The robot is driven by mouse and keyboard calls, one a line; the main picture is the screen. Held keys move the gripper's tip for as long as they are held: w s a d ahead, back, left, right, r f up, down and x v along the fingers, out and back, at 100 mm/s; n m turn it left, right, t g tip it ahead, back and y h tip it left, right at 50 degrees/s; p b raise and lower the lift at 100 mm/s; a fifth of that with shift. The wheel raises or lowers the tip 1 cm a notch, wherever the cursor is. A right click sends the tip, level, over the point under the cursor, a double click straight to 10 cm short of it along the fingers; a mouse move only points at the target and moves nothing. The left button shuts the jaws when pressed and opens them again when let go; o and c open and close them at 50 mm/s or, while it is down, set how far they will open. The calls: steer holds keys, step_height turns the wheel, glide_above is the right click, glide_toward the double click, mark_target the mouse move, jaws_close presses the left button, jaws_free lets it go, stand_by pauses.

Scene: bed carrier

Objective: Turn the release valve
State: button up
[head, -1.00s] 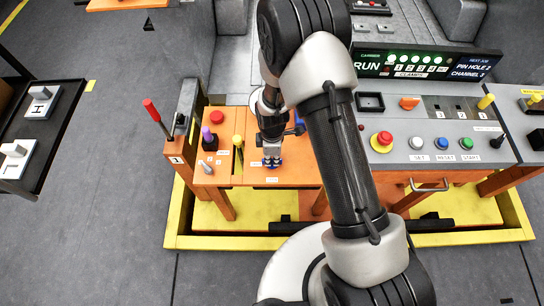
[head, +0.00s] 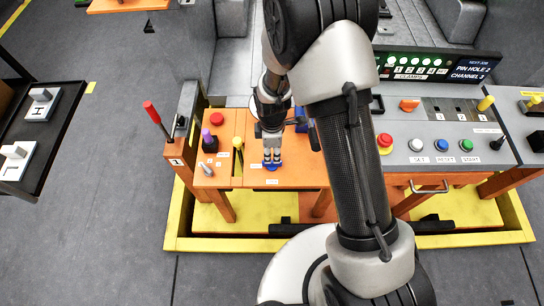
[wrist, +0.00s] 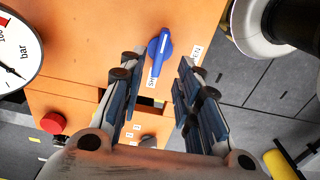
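The release valve is a blue lever handle (wrist: 161,48) on the orange panel in the wrist view. Its long end points down in the picture toward a label that seems to read SHUT; another label, seemingly OPEN (wrist: 197,52), is to its right. My gripper (wrist: 158,72) is open, with one finger on each side of the handle's lower end and visible gaps to both. In the head view my gripper (head: 272,158) points down at the orange bench, and a bit of the blue handle (head: 271,167) shows at its fingertips. I cannot tell whether they touch.
A pressure gauge (wrist: 14,50) and a red button (wrist: 53,123) are near the handle. A purple-topped knob (head: 208,140), a yellow lever (head: 238,145) and a red lever (head: 152,112) stand left of my gripper. A grey button console (head: 440,145) is to the right.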

step_height(320, 180, up, 6)
stand_by(0.7)
step_height(320, 180, up, 10)
steer(key=m+t, duration=0.1)
steer(key=m, duration=0.3)
glide_above(272, 161)
steer(key=d, duration=0.3)
steer(key=s+d+r+m+t, duration=0.1)
steer(key=s+d+r+m, duration=0.15)
steer(key=r, duration=0.25)
steer(key=s+d+r+m, duration=0.2)
steer(key=s+r, duration=0.1)
steer(key=r, duration=0.2)
steer(key=s+d+r+m+t, duration=0.1)
steer(key=s+d+r+m, duration=0.1)
steer(key=s+r+m, duration=0.2)
steer(key=s+d+r+m+t, duration=0.1)
steer(key=s+d+r+m, duration=0.2)
steer(key=s, duration=0.7)
steer(key=shift+r+m+t, duration=0.3)
steer(key=shift+r+m, duration=0.35)
steer(key=shift+m, duration=0.5)
